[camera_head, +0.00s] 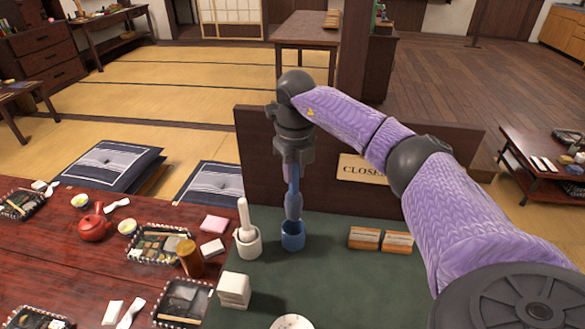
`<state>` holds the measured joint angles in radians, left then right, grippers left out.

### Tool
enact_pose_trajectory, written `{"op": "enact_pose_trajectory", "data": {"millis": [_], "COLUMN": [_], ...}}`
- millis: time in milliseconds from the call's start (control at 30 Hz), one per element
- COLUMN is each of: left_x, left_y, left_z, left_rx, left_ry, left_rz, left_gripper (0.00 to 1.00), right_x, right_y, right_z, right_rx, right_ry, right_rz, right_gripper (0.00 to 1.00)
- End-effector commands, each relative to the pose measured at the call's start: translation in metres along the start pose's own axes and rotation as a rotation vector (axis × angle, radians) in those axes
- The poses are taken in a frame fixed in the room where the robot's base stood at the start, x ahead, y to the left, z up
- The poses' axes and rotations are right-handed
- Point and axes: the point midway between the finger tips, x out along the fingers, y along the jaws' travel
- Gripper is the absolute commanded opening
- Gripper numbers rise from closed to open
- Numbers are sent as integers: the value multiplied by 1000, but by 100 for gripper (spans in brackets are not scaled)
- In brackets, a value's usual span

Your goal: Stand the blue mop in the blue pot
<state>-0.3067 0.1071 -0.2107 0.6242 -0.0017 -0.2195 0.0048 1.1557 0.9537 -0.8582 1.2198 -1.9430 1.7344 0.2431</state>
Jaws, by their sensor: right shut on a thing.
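The blue mop (294,199) hangs upright from my right gripper (293,170), which is shut on its upper part. The mop's lower end is directly over the blue pot (292,238), at or just inside its mouth; I cannot tell whether it touches the bottom. The pot stands on the green table top. My right arm comes in from the right and reaches over the table. My left gripper is not in view.
A white pot with a white mop (246,229) stands just left of the blue pot. A white block stack (234,290) is in front. A dark board with a "CLOSED" sign (357,169) rises behind.

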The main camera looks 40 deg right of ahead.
Motion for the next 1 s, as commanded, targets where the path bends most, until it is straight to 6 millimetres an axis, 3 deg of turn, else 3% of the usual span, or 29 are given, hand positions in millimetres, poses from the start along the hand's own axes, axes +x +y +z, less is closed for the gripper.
{"op": "enact_pose_trajectory", "data": {"millis": [167,367,600,933,967,1000], "left_x": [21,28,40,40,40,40], "left_y": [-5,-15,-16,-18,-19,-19], "left_z": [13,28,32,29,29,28], "left_rx": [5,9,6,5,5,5], "left_ry": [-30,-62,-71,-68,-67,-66], "left_rz": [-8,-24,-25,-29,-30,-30], "left_gripper": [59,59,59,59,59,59], "right_x": [22,42,66,68,68,68], "right_y": [0,0,0,0,0,0], "right_z": [0,-1,-1,-1,-1,-1], "right_rx": [1,1,1,1,1,1], "right_ry": [2,2,1,-1,-1,-1], "right_rz": [0,0,0,0,0,0], "right_gripper": [0,0,0,0,30,39]}}
